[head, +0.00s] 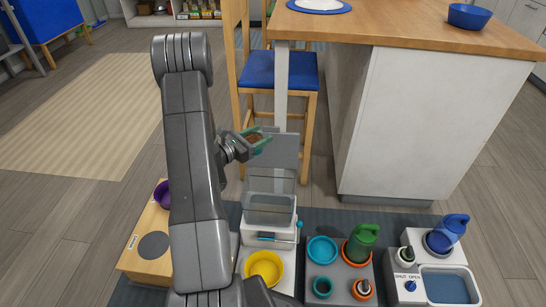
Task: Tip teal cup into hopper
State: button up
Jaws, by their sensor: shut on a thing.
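My gripper (262,137) is shut on the teal cup (258,151), which shows only in small part between the green fingers. Brown contents show at the cup's top, and it looks roughly upright. The clear hopper (269,205) stands below and slightly right of the cup, on a white feeder base. Its grey see-through lid (275,155) stands raised at the back, close to the cup in the picture. I cannot tell the exact gap between cup and lid.
A yellow bowl (263,268) sits in front of the hopper. A purple bowl (164,194) is at left, partly behind my arm. At right are a teal bowl (322,250), a green jug (361,243) and a blue jug (447,233). A chair (281,70) stands behind.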

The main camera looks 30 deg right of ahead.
jog(key=s+d+f+m+g+b, duration=0.1)
jog(key=s+d+f+g+b, duration=0.1)
jog(key=d+f+b, duration=0.2)
jog(key=shift+s+f+b, duration=0.3)
jog(key=shift+f+b, duration=0.75)
jog(key=shift+f, duration=1.05)
jog(key=shift+d, duration=0.1)
jog(key=s+f+n+b, duration=0.1)
jog(key=s+f+n+g+b, duration=0.1)
jog(key=f+n, duration=0.1)
jog(key=f+n+g+b, duration=0.1)
jog(key=f+n, duration=0.1)
jog(key=shift+s, duration=0.4)
jog(key=shift+w+f+n+p, duration=0.15)
jog(key=shift+n+p, duration=0.6)
jog(key=shift+n, duration=0.05)
